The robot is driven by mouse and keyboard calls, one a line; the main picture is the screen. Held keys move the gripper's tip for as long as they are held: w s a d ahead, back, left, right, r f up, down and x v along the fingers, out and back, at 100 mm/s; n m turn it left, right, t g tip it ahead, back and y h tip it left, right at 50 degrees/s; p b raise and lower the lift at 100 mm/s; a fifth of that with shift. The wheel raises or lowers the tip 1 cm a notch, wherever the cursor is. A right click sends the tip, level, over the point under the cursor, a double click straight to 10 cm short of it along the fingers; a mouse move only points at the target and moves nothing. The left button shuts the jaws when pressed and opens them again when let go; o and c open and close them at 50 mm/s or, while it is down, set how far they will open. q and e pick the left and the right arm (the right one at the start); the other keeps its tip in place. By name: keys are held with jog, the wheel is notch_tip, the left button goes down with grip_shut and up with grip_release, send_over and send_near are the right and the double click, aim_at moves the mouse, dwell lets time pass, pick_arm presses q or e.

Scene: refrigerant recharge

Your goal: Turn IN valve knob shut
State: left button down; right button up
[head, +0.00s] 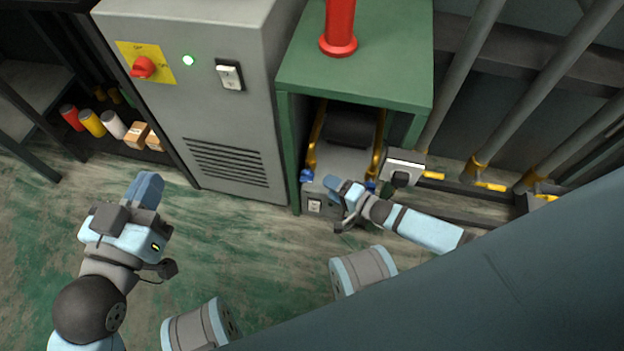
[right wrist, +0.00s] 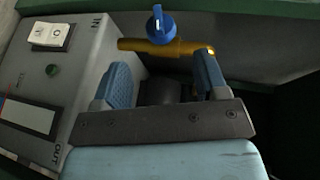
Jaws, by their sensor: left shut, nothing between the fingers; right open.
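The IN valve knob, blue, shows in the right wrist view (right wrist: 160,25) on a brass pipe (right wrist: 165,47), near the IN label of a grey machine (right wrist: 85,75). In the head view the left blue knob (head: 306,175) appears to be this one; another blue knob (head: 370,186) is partly hidden by my right gripper. My right gripper (head: 336,184) is open at the machine's front. In the right wrist view its fingers (right wrist: 163,75) are apart, with the knob beyond the fingertips and nothing held. My left gripper (head: 148,188) is shut and empty, over the floor at left.
The machine stands inside a green frame (head: 350,75) with a red pipe (head: 340,25) on top. A grey cabinet (head: 215,100) stands to its left. Several pipes run at right. Shelves with cans and boxes (head: 138,134) are at far left. The floor in front is mostly clear.

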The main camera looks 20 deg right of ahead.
aim_at(312, 177)
jog(key=b+x, duration=0.3)
jog(key=x, duration=0.4)
jog(key=shift+w+a+f, duration=0.15)
jog(key=shift+w+f, duration=0.05)
jog(key=shift+w, duration=0.1)
pick_arm(q)
jog(key=shift+w+a+r+m+t+h, duration=0.2)
jog(key=shift+w+a+m+t, duration=0.1)
jog(key=shift+w+m, duration=0.25)
jog(key=shift+w+a+r+m+t+h, duration=0.2)
jog(key=shift+w+m+t, duration=0.1)
jog(key=shift+m, duration=0.35)
pick_arm(e)
jog(key=shift+w, duration=0.1)
jog(key=shift+c, duration=0.5)
